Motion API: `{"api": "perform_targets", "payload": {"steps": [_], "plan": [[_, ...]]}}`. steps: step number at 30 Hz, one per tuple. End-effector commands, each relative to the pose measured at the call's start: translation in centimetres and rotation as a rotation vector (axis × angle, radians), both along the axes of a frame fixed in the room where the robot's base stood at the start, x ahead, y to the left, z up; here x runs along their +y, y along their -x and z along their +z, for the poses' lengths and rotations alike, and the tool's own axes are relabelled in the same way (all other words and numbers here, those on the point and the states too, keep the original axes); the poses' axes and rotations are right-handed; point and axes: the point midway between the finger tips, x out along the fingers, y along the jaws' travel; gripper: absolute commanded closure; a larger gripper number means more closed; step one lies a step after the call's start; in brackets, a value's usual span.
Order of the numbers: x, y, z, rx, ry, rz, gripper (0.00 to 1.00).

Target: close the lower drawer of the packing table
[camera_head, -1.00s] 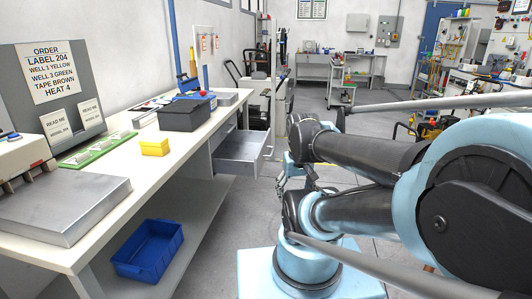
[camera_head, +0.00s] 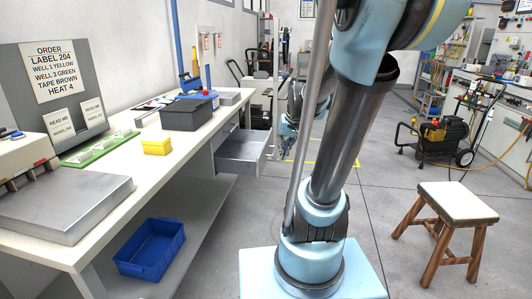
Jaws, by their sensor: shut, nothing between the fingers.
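The lower drawer (camera_head: 240,151) of the packing table (camera_head: 190,165) stands pulled out to the right from under the tabletop, its grey tray open and looking empty. The drawer front (camera_head: 263,158) faces right. The upper drawer front (camera_head: 223,134) sits close under the tabletop. My gripper (camera_head: 286,152) is small and partly hidden, at the far end of my arm, just right of the drawer front. I see a gap between them in the picture, but cannot tell whether they touch. It appears shut and holds nothing that I can see.
A dark grey box (camera_head: 187,115) and a yellow box (camera_head: 157,147) stand on the tabletop. A blue bin (camera_head: 150,249) is on the lower shelf. A wooden stool (camera_head: 445,215) and a compressor (camera_head: 440,137) stand to the right. Floor between stool and my base is clear.

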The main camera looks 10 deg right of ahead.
Motion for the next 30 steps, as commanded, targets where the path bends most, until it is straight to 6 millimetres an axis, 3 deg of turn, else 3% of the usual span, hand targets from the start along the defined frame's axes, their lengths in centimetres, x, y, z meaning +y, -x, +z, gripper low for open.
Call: {"api": "perform_targets", "payload": {"steps": [14, 30], "plan": [[-1.1, -12.9, -0.7, -0.072, -0.104, -0.044, 1.00], [-3.9, -26.3, -5.9, -0.161, -0.214, -0.100, 1.00]]}}
